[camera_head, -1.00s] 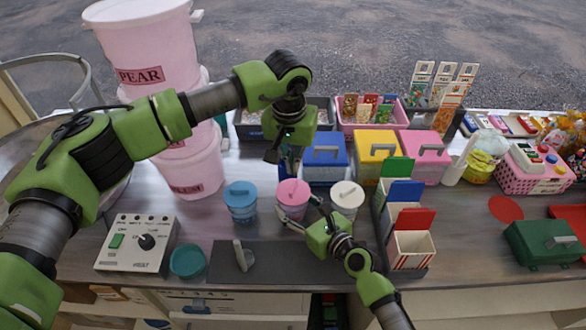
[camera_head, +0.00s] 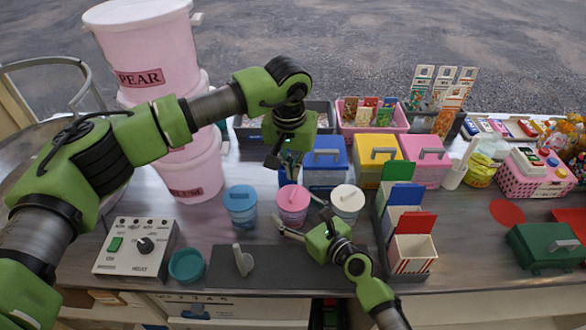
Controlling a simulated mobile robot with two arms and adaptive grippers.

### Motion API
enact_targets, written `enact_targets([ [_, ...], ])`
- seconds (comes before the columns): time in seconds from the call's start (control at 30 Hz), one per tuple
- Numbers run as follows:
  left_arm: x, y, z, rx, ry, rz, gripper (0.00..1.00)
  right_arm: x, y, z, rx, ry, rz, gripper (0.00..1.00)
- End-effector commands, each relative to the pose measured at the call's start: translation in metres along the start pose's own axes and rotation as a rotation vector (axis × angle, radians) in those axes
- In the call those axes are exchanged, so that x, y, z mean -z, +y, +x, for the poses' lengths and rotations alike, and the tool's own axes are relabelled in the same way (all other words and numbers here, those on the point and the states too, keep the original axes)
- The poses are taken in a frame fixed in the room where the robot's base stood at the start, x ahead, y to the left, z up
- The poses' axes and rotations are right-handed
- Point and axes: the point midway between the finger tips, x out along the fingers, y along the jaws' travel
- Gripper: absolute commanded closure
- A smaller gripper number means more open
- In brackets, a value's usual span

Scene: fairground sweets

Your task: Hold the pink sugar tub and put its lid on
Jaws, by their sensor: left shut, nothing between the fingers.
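The pink sugar tub (camera_head: 292,218) stands upright on the counter in the middle of the row of small tubs. Its pink lid (camera_head: 290,194), with a raised handle, sits on top and looks level; whether it is fully pressed down I cannot tell. My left gripper (camera_head: 289,176) is shut and empty, pointing down just above and behind the lid, apart from it. My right gripper (camera_head: 295,214) reaches in low from the front right. Its fingers are spread, one at the tub's front left and one at its right; contact with the tub is unclear.
A blue-lidded tub (camera_head: 240,218) stands left and a cream-lidded tub (camera_head: 346,215) close right. A dark mat (camera_head: 290,268) with a grey handled tool (camera_head: 244,261) lies in front. Blue (camera_head: 325,170) and yellow (camera_head: 374,168) boxes stand behind. A card rack (camera_head: 408,240) stands right.

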Motion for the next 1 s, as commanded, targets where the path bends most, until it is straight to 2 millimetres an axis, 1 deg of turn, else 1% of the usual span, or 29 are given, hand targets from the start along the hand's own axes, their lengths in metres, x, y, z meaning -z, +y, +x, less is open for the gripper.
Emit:
enact_targets([
  [0.2,0.0,0.0,0.0,0.0,0.0,0.0,1.0,0.003,0.0,0.0,-0.001,0.004,0.0,0.24],
  [0.23,0.0,0.0,0.0,0.0,0.0,0.0,1.0,0.007,0.001,-0.001,-0.003,0.012,0.001,0.24],
  [0.3,0.0,0.0,0.0,0.0,0.0,0.0,1.0,0.007,0.001,-0.002,-0.003,0.012,0.001,0.24],
  [0.43,0.0,0.0,0.0,0.0,0.0,0.0,1.0,0.006,0.001,-0.011,-0.002,0.01,0.001,0.24],
  [0.57,0.0,0.0,0.0,0.0,0.0,0.0,1.0,0.005,0.001,-0.032,-0.001,0.009,0.001,0.24],
  [0.8,0.0,0.0,0.0,0.0,0.0,0.0,1.0,0.004,0.001,-0.085,-0.001,0.008,0.0,0.24],
  [0.9,0.0,0.0,0.0,0.0,0.0,0.0,1.0,0.004,0.0,-0.101,0.0,0.006,0.0,0.24],
  [1.0,0.0,0.0,0.0,0.0,0.0,0.0,1.0,0.003,0.0,-0.113,0.0,0.006,0.0,0.24],
])
